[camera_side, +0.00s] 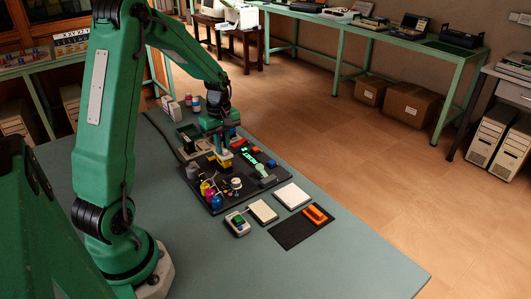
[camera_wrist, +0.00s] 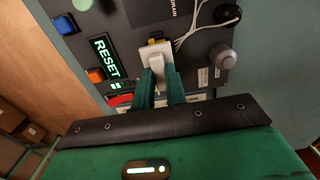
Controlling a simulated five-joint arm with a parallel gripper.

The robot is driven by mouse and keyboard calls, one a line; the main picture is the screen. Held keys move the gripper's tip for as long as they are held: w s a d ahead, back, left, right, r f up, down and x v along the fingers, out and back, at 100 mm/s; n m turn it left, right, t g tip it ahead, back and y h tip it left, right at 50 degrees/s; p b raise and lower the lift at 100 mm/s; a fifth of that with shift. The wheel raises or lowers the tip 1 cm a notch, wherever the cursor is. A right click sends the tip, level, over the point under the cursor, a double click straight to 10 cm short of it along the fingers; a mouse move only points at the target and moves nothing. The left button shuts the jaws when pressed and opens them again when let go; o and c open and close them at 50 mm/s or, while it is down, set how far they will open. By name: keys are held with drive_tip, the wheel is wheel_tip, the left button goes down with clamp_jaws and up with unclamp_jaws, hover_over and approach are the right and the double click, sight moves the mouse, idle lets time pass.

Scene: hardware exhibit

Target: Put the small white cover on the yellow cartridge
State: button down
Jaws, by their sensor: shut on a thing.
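My gripper (camera_side: 219,144) points down over the black panel (camera_side: 237,201). In the wrist view its green fingers (camera_wrist: 161,84) are shut on the small white cover (camera_wrist: 154,60). The yellow cartridge (camera_side: 224,162) shows in the side view directly below my gripper. A sliver of yellow (camera_wrist: 155,41) shows at the far edge of the cover in the wrist view; the cover hides most of what lies beneath it. I cannot tell whether the cover touches the cartridge.
The panel carries a lit RESET sign (camera_wrist: 104,58), an orange button (camera_wrist: 96,76), a blue button (camera_wrist: 65,24), a grey knob (camera_wrist: 222,56) and white wires (camera_wrist: 195,27). A white pad (camera_side: 292,196) lies to the right.

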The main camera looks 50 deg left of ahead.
drive_tip(key=shift+f, duration=0.45)
idle(0.6)
drive_tip(key=c, duration=0.9)
unclamp_jaws()
drive_tip(key=shift+c, duration=0.2)
drive_tip(key=shift+r, duration=0.15)
drive_tip(key=shift+r, duration=3.6)
